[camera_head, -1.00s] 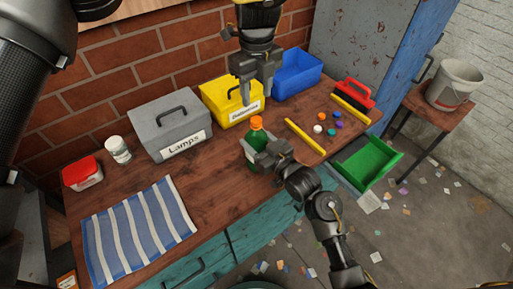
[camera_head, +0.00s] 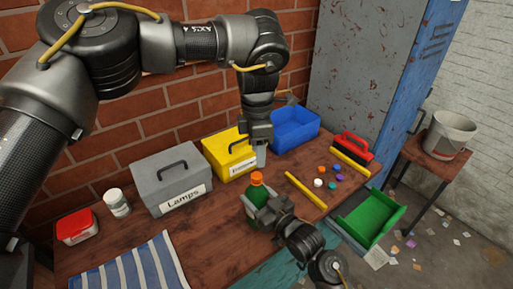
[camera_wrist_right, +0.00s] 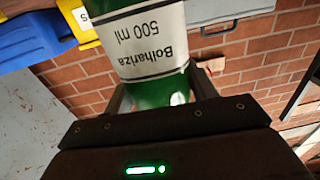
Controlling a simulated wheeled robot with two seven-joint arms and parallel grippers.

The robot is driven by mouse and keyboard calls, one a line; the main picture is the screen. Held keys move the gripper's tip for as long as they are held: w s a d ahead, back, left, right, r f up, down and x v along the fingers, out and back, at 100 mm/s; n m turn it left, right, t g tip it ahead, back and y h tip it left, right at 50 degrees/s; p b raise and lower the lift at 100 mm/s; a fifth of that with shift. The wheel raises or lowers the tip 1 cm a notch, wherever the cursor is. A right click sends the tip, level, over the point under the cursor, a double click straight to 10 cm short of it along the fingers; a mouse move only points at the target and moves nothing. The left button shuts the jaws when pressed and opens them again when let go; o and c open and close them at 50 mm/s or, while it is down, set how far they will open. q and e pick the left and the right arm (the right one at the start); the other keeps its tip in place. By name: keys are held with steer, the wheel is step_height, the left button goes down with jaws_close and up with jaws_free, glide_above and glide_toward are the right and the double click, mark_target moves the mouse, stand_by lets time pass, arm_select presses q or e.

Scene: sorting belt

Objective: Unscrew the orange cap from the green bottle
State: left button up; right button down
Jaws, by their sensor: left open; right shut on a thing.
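The green bottle (camera_head: 259,194) stands upright near the front edge of the wooden table, with its orange cap (camera_head: 256,177) on top. My right gripper (camera_head: 262,214) is shut on the bottle's body from the front right. The right wrist view shows the green bottle (camera_wrist_right: 158,92) between the fingers, its white label reading "Bolhariza 500 ml"; the cap is out of that picture. My left gripper (camera_head: 260,158) points down just above the cap, open and empty. Its fingers overlap in the head view, so their gap is hidden.
Behind stand a grey Lamps box (camera_head: 160,174), a yellow box (camera_head: 222,155) and a blue bin (camera_head: 297,130). A yellow strip (camera_head: 305,190) and several loose caps (camera_head: 318,183) lie to the right. A green tray (camera_head: 370,221) is beyond the table's right edge. A striped cloth (camera_head: 130,272) lies front left.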

mark_target(256, 175)
arm_select(q)
steer(key=m, duration=0.4)
steer(key=shift+a, duration=0.15)
steer(key=m, duration=0.4)
steer(key=shift+w, duration=0.1)
steer(key=shift+m, duration=0.3)
steer(key=shift+f, duration=4)
jaws_close()
